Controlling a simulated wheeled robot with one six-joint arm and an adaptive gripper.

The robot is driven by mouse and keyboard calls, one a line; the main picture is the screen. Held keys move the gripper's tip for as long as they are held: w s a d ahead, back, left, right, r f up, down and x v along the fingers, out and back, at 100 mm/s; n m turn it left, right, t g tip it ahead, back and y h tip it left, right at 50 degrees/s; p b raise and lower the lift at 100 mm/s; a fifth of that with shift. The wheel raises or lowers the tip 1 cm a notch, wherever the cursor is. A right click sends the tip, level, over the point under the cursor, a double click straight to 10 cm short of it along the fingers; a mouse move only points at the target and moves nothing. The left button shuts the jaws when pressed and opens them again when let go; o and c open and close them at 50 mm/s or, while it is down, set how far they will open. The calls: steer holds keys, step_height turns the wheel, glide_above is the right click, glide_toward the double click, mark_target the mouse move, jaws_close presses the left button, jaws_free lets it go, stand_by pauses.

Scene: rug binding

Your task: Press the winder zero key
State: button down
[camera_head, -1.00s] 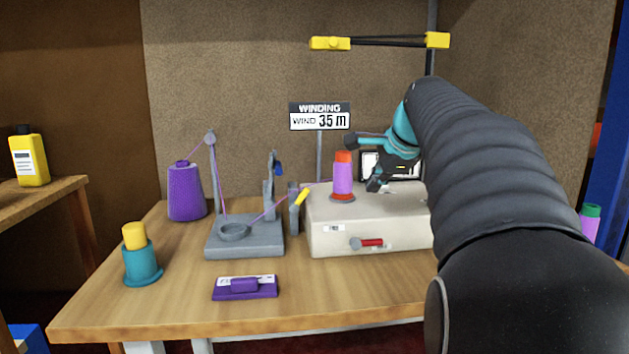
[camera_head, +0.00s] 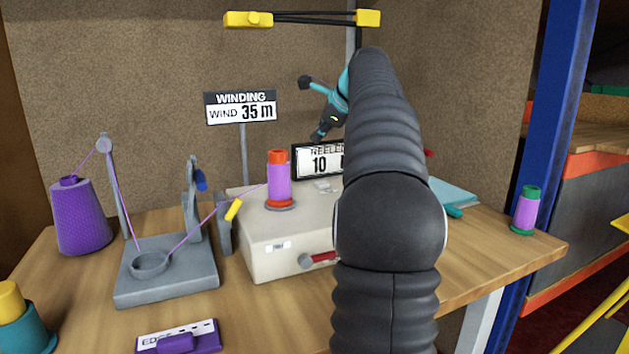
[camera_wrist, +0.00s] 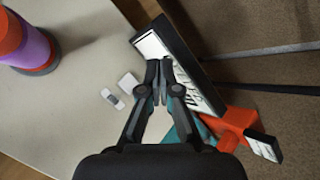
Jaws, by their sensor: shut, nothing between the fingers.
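The winder (camera_head: 285,235) is a beige box holding a purple spool (camera_head: 279,185) with red-orange ends. The spool also shows at the left of the wrist view (camera_wrist: 33,45). A display (camera_head: 318,161) reading "REELED 10" stands at the winder's back, partly hidden by my arm. Two small keys lie on the winder top in the wrist view: a white one (camera_wrist: 129,83) and a grey one (camera_wrist: 113,98). I cannot tell which is the zero key. My gripper (camera_head: 319,134) is shut and empty, above the winder near the display. Its fingertips (camera_wrist: 159,66) appear right of the keys.
A sign (camera_head: 241,108) reads "WIND 35 m". A thread stand (camera_head: 165,272) and purple cone (camera_head: 80,217) are left of the winder. A red-handled lever (camera_head: 320,258) is on its front. A green-topped purple spool (camera_head: 526,210) stands at right. A yellow-ended bar (camera_head: 302,19) hangs above.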

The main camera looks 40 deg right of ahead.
mark_target(324, 183)
steer(key=shift+s+d+f+b, duration=0.15)
steer(key=shift+f+b, duration=0.65)
steer(key=shift+f, duration=0.65)
steer(key=shift+s+d+f+b, duration=0.15)
steer(key=shift+f+b, duration=0.6)
steer(key=shift+f, duration=0.75)
steer(key=shift+s+d+f+b, duration=0.1)
steer(key=shift+d+f+b, duration=0.1)
steer(key=shift+f+b, duration=0.95)
steer(key=shift+f+p, duration=0.35)
steer(key=shift+f, duration=0.1)
steer(key=shift+f, duration=0.3)
steer(key=shift+f, duration=0.4)
steer(key=shift+r, duration=0.1)
steer(key=shift+r+p, duration=0.75)
steer(key=shift+p, duration=0.15)
